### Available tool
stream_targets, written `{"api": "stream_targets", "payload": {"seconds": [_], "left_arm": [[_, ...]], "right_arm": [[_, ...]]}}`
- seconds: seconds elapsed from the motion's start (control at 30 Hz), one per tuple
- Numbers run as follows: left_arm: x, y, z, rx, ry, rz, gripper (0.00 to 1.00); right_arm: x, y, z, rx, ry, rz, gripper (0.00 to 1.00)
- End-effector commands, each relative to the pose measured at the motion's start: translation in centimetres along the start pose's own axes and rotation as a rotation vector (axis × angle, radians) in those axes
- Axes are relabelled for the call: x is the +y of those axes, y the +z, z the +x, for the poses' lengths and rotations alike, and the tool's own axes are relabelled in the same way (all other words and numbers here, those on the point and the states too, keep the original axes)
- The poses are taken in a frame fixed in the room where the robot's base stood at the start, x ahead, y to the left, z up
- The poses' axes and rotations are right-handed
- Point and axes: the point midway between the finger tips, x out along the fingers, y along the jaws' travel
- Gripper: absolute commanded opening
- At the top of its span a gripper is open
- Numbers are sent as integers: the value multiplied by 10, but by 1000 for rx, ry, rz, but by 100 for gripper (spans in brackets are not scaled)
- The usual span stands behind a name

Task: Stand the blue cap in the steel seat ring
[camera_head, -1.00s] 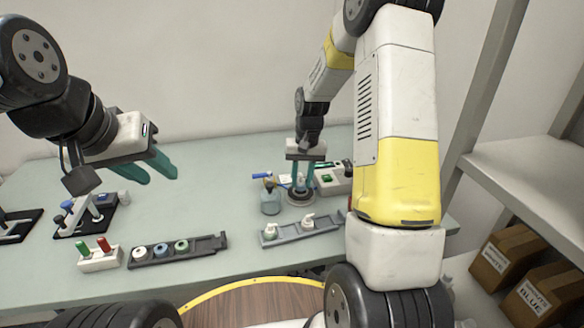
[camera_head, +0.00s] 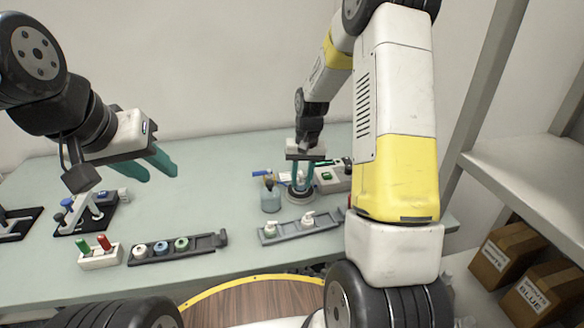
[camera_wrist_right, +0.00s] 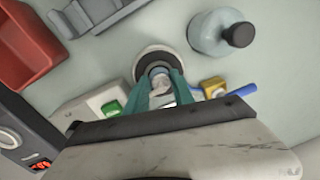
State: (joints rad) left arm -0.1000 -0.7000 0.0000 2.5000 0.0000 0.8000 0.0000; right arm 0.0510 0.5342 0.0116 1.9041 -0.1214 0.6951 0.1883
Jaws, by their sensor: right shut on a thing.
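My right gripper (camera_head: 302,185) points down at the steel seat ring (camera_head: 300,198) on the table at the back right. In the right wrist view its green fingers (camera_wrist_right: 160,92) are shut on a small, pale bluish round thing, which I take for the blue cap (camera_wrist_right: 160,78). The cap is mostly hidden between the fingers. The seat ring (camera_wrist_right: 141,60) shows as a dark-rimmed round just beyond the fingertips, and the cap overlaps it. I cannot tell whether the cap rests in it. My left gripper (camera_head: 158,165) is open and empty above the left of the table.
A glass jar (camera_head: 270,198) stands close left of the ring. A white box with a green button (camera_head: 333,178) is close right. A grey tray (camera_head: 285,233) with white pieces lies in front. A rack (camera_head: 205,244) with coloured rings is at left. Mid-table is clear.

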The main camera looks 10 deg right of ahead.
Motion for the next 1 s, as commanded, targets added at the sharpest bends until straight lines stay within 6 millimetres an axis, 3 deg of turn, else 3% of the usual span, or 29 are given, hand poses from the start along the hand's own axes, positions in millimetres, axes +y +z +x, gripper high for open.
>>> {"api": "stream_targets", "payload": {"seconds": [0.37, 0.4, 0.5, 0.83, 1.0], "left_arm": [[0, 0, 0, 0, 0, 0, 36], [0, 0, 0, 0, 0, 0, 36], [0, 0, 0, 0, 0, 0, 36], [0, 0, 0, 0, 0, 0, 36], [0, 0, 0, 0, 0, 0, 36]], "right_arm": [[0, 0, 2, 1, 0, 0, 13], [0, 0, 2, 0, 0, 0, 35], [0, 0, 2, 0, 0, 0, 55], [0, 0, 1, 1, 0, 0, 55], [-1, -1, -11, 4, 0, 0, 55]]}}
